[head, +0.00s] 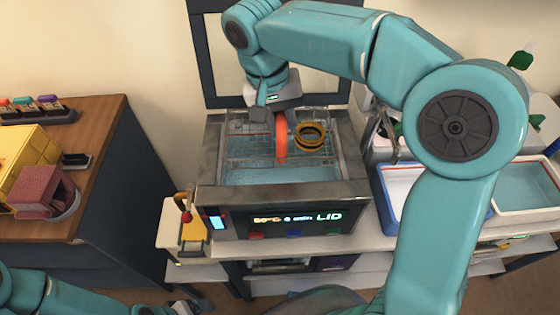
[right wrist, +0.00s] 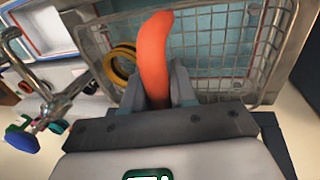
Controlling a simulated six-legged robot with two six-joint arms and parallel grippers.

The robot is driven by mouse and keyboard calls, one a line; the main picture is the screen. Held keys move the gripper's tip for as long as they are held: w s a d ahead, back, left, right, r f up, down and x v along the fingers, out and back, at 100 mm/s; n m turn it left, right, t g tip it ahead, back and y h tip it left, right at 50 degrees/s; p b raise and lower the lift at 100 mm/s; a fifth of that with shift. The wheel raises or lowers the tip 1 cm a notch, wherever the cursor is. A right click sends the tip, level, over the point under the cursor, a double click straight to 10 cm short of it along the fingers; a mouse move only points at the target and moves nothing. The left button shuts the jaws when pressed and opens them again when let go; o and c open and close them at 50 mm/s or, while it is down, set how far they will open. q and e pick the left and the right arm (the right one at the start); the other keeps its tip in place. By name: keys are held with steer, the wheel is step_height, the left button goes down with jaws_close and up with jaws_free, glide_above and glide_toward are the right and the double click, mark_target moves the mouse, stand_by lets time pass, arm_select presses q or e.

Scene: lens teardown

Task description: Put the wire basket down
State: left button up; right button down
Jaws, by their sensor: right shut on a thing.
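The wire basket (head: 243,148) is inside the opening of a grey tank (head: 212,180) with bluish liquid. Whether its base touches the tank floor is hidden. A dark and brass-coloured ring (head: 311,135) lies in the basket, towards its right side. My right gripper (head: 279,110) is above the basket, shut on its orange handle (head: 281,145). In the right wrist view, the orange handle (right wrist: 154,60) stands between the fingers and the basket's mesh and metal rim (right wrist: 250,98) spread around it. Part of my left gripper (head: 180,306) seems to show at the bottom edge; its fingers are unclear.
The tank's front panel (head: 290,219) has a lit display reading LID. A blue-rimmed tray (head: 385,205) and a white-rimmed tray (head: 520,207) stand to the right. A yellow-and-red object (head: 190,228) stands left of the tank. A wooden bench (head: 100,140) is far left.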

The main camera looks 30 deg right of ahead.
step_height(320, 180, down, 6)
steer(key=shift+s+d+f, duration=0.1)
steer(key=shift+d+f, duration=0.05)
steer(key=shift+f, duration=2.85)
steer(key=c, duration=0.9)
jaws_free()
steer(key=shift+r, duration=0.1)
steer(key=r, duration=0.4)
steer(key=a+r, duration=0.1)
steer(key=r, duration=0.2)
steer(key=w+a+r, duration=0.1)
steer(key=r, duration=0.3)
steer(key=shift+w+a+r, duration=0.1)
steer(key=shift+a+r, duration=0.1)
steer(key=shift+r, duration=0.15)
